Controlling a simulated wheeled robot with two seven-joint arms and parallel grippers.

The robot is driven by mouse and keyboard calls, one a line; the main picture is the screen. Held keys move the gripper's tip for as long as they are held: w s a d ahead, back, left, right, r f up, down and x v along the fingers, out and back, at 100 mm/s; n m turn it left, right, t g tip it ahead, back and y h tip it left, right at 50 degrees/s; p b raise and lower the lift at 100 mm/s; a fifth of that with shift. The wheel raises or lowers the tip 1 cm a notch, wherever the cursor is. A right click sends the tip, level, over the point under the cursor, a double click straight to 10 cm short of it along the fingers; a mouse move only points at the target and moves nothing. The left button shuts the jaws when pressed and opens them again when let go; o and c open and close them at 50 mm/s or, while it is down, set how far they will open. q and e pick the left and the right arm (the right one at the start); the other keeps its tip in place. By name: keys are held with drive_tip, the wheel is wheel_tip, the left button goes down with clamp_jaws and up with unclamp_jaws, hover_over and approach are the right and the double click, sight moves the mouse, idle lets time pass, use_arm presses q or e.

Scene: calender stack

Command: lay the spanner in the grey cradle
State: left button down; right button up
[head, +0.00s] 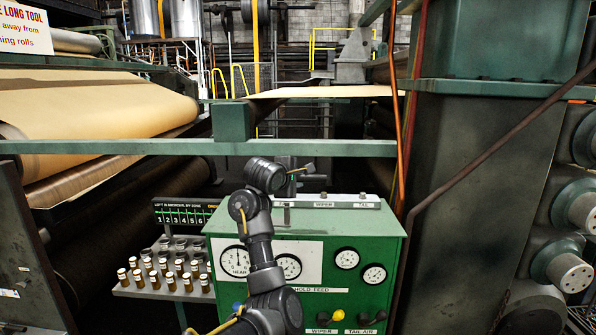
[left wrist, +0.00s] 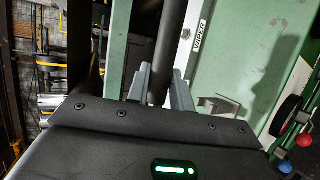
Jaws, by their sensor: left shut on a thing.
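My left gripper (left wrist: 161,88) is shut on a dark round bar, which I take to be the spanner (left wrist: 167,45). The bar runs up and out of the left wrist view between the two grey fingers. In the head view my left arm rises in front of the green console, and the left gripper (head: 291,167) is above its top, partly hidden by my arm. A grey bracket (left wrist: 218,104) on the green surface beside the fingers may be the grey cradle; its shape is only partly clear. My right gripper is not in view.
The green console (head: 345,228) has dials, levers and a top strip with labels. A rack of small brown bottles (head: 150,293) stands left of it. A green rail (head: 110,147) crosses behind, beside a large paper roll (head: 100,105). A tall green frame (head: 480,180) stands right.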

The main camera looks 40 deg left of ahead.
use_arm(q)
drive_tip(key=shift+w+f, duration=0.25)
drive_tip(key=shift+w, duration=0.05)
drive_tip(key=shift+s+d+r, duration=0.15)
drive_tip(key=shift+f+b, duration=1)
drive_tip(key=shift+f, duration=2)
drive_tip(key=shift+p, duration=0.8)
drive_tip(key=shift+f, duration=1.55)
